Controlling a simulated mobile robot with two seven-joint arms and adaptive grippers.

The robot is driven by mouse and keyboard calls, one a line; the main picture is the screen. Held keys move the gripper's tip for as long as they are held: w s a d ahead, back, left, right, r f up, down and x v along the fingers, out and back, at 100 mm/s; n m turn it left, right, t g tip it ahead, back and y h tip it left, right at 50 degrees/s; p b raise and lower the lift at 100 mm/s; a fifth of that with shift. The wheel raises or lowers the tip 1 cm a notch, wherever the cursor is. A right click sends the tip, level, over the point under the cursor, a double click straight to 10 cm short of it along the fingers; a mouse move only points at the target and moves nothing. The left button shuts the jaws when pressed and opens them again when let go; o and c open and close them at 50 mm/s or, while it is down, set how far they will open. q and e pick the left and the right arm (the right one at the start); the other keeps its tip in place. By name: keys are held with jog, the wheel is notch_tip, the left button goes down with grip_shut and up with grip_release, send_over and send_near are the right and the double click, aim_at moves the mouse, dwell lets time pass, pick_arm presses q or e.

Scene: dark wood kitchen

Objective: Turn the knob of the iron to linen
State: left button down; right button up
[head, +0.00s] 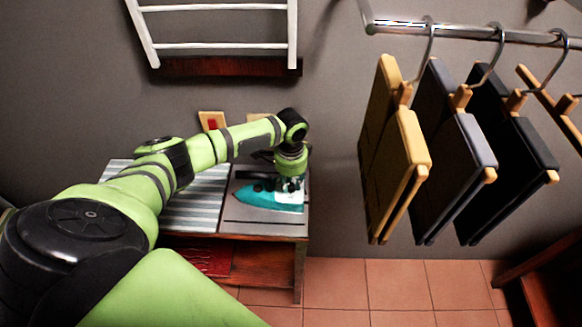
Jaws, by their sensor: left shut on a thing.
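The teal and white iron (268,199) rests on a grey board at the right end of the wooden table, with its pointed tip toward the left. My left arm reaches in from the left, and my left gripper (288,184) points down onto the top of the iron. The gripper is shut on a part of the iron; its fingers are small and dark here. It covers the knob, so the knob's setting cannot be read. My right gripper is not in view.
A striped grey cloth (195,205) covers the table's left part. A red folded item (207,260) lies on the shelf below. Folded clothes on hangers (398,150) hang from a metal rail (480,34) at the right. A white rack (215,45) is on the wall. Tiled floor (395,285) is clear.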

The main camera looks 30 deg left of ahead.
aim_at(291, 184)
pick_arm(q)
jog(key=m, duration=0.4)
jog(key=shift+m, duration=0.3)
jog(key=m, duration=0.4)
jog(key=shift+m, duration=0.4)
jog(key=c, duration=1)
grip_release()
notch_tip(291, 184, up, 12)
